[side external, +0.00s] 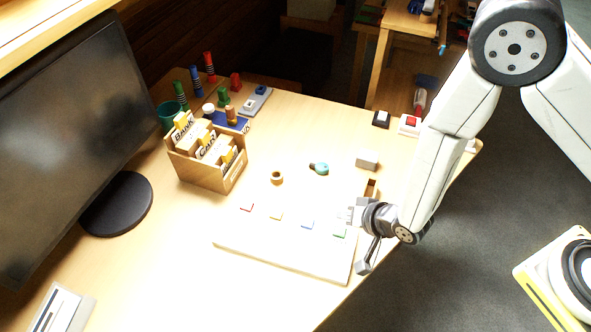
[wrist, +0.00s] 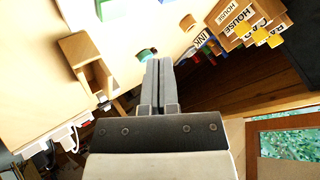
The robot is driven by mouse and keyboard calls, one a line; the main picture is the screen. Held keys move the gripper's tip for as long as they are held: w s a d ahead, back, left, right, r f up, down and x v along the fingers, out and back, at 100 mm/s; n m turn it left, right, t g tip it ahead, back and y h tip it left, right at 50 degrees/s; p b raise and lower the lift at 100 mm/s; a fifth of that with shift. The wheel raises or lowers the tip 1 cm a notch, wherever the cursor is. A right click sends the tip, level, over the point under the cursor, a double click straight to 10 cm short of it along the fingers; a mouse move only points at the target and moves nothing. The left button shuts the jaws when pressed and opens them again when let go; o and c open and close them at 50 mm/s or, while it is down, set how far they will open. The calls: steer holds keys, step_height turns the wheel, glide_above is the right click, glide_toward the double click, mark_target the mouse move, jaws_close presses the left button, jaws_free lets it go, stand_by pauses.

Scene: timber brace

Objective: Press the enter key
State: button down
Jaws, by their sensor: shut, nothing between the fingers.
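A flat white panel (side external: 285,252) lies near the table's front edge, with a row of small coloured marks: red (side external: 247,207), yellow (side external: 275,215), blue (side external: 307,223) and green (side external: 339,232). I cannot read any label, so I cannot tell which is the enter key. In the wrist view a green block (wrist: 106,9) shows at the top edge, with a bit of blue beside it. My gripper (side external: 350,213) is shut and empty, close to the panel's right end near the green mark. Its closed fingers (wrist: 160,66) also show in the wrist view. I cannot tell whether they touch anything.
A small open wooden box (side external: 371,187) stands just behind my gripper. A grey block (side external: 367,163), a teal-ended object (side external: 319,168) and a wooden ring (side external: 277,178) lie behind the panel. A card box (side external: 205,172) and a monitor (side external: 70,140) stand to the left.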

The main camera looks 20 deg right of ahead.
mark_target(342, 234)
steer(key=shift+f, duration=2.35)
steer(key=shift+f, duration=0.85)
stand_by(1.3)
steer(key=shift+r, duration=0.85)
steer(key=shift+r, duration=0.1)
steer(key=shift+r, duration=2.4)
